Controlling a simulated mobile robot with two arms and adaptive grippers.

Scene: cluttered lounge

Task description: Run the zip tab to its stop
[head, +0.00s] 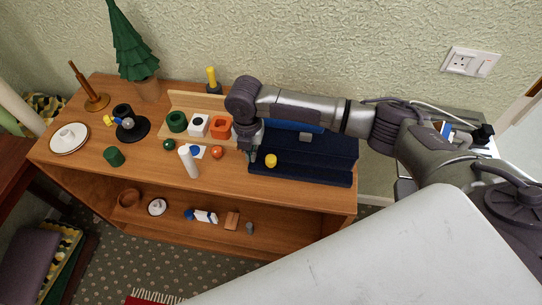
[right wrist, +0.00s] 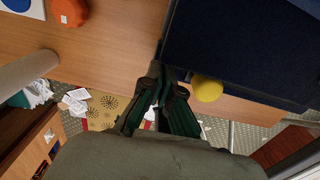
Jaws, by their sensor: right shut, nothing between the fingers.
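A dark navy case or board (head: 325,170) lies on the right part of the wooden cabinet top; it also fills the upper right of the right wrist view (right wrist: 240,45). A yellow round piece (head: 271,160) sits at its front left part and also shows in the right wrist view (right wrist: 207,88). A bright blue strip (head: 300,127) and a small grey piece lie farther back on it. I cannot tell which part is the zip tab. My right gripper (head: 252,154) is shut and empty by the case's left edge, left of the yellow piece (right wrist: 158,72). My left gripper is out of view.
Left of the case stand a white cylinder (head: 188,161), a red ball (head: 217,152), an orange block (head: 221,127) and a white block (head: 198,125). Small items lie on the lower shelf.

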